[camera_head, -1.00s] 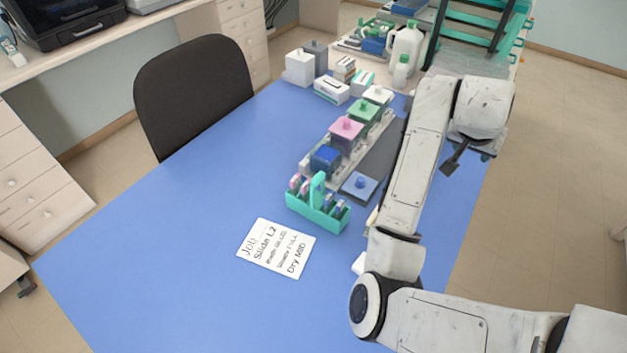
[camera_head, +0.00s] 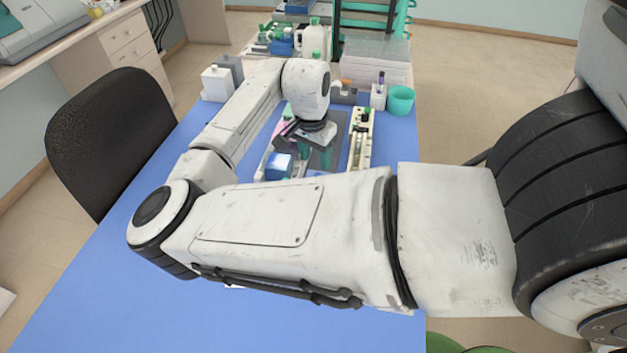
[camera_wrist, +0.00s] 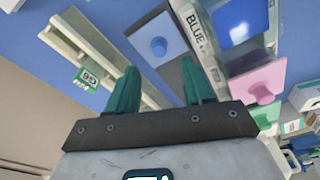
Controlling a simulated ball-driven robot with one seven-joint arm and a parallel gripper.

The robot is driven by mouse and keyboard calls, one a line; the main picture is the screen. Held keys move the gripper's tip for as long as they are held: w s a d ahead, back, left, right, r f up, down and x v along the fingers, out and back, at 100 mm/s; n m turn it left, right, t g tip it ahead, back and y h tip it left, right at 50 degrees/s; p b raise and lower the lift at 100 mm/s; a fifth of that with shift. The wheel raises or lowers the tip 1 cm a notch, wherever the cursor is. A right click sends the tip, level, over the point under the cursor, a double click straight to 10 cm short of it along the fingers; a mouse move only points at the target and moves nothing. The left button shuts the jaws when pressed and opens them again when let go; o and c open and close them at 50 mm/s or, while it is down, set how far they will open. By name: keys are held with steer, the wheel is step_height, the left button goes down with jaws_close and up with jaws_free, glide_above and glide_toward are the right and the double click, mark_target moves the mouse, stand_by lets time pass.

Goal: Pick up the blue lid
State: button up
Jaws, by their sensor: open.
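The blue lid (camera_wrist: 158,40) is a flat, light-blue square with a round knob, lying on the dark mat near its end in the wrist view. In the head view it is hidden behind my arm. My gripper (camera_wrist: 160,66) is open and empty, with its two teal fingers apart. The lid shows beyond the fingertips, with its knob roughly in line with the gap. In the head view my gripper (camera_head: 302,158) points down over the staining area, its fingertips partly hidden.
A pale rail (camera_wrist: 85,50) with a green tag lies to the left. A teal cup (camera_head: 400,99) stands at the table's far right.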

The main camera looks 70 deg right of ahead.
mark_target(318, 174)
steer(key=shift+s+d+f+p, duration=0.15)
steer(key=shift+f+p, duration=0.15)
steer(key=shift+f, duration=0.85)
steer(key=shift+d+f+p, duration=0.15)
steer(key=shift+f+p, duration=0.1)
steer(key=shift+f, duration=0.85)
steer(key=shift+s+d+f+p, duration=0.15)
steer(key=shift+f+p, duration=0.15)
steer(key=shift+f, duration=0.85)
steer(key=shift+c, duration=0.3)
jaws_close()
